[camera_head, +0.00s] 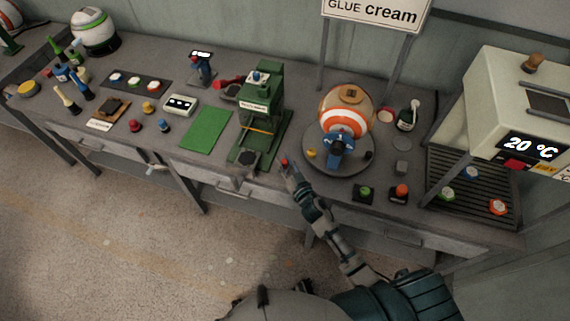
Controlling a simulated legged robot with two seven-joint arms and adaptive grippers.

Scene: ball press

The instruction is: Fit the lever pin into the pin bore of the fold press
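The green press (266,95), which I take for the fold press, stands upright on the workbench at the middle. A thin orange-yellow rod (261,128) crosses its front. My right gripper (287,168) is at the bench's front edge, to the right of the press's base and apart from its frame. A small red thing (284,162) shows at its fingertips; it may be the lever pin, but it is too small to tell. I cannot tell whether the fingers are shut on it. The pin bore cannot be made out. My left gripper is out of view.
An orange-and-white striped ball (346,114) sits on a round grey stand (311,154) close to the right of my gripper. A green mat (206,129) lies left of the press.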

